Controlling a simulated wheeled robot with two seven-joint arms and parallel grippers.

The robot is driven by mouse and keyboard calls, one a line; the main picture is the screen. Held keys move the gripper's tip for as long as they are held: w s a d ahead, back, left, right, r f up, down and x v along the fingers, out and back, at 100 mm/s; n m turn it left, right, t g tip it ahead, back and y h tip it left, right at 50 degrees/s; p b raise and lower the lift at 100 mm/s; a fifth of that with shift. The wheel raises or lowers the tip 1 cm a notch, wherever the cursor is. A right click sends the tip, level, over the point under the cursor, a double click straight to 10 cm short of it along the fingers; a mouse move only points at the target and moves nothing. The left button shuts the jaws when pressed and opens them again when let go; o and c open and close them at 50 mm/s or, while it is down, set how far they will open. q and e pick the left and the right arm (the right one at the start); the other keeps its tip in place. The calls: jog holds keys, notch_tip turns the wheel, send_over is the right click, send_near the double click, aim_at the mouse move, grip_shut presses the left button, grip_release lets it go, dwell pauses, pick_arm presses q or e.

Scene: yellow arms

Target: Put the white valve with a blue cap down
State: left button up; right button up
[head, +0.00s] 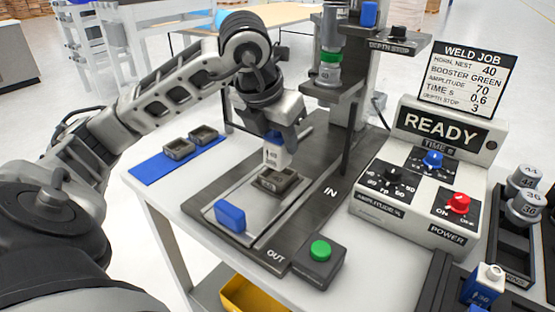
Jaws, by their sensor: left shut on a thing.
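My left gripper (274,131) is shut on a small white piece with a blue part, which I take as the white valve with a blue cap (276,154). The fingers hide its upper part. It hangs upright at a small dark grey open tray (277,181) on the welding fixture; whether it touches the tray I cannot tell. My right gripper is not in view.
A blue block (230,215) sits on the fixture plate's front. Two grey trays lie on a blue mat (158,167). A welder column (345,75) stands behind. The control box (428,185) reads READY; a green button (320,250) is in front.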

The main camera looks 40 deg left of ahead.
aim_at(278, 156)
pick_arm(q)
jog(key=shift+w+a+f, duration=0.35)
jog(key=shift+a+f, duration=0.05)
jog(key=shift+f, duration=0.2)
jog(key=f, duration=0.3)
jog(key=shift+w+a+f, duration=0.1)
jog(key=shift+w+a, duration=0.15)
jog(key=shift+a, duration=0.05)
jog(key=shift+f, duration=0.4)
jog(key=shift+f, duration=0.1)
jog(key=o, duration=1)
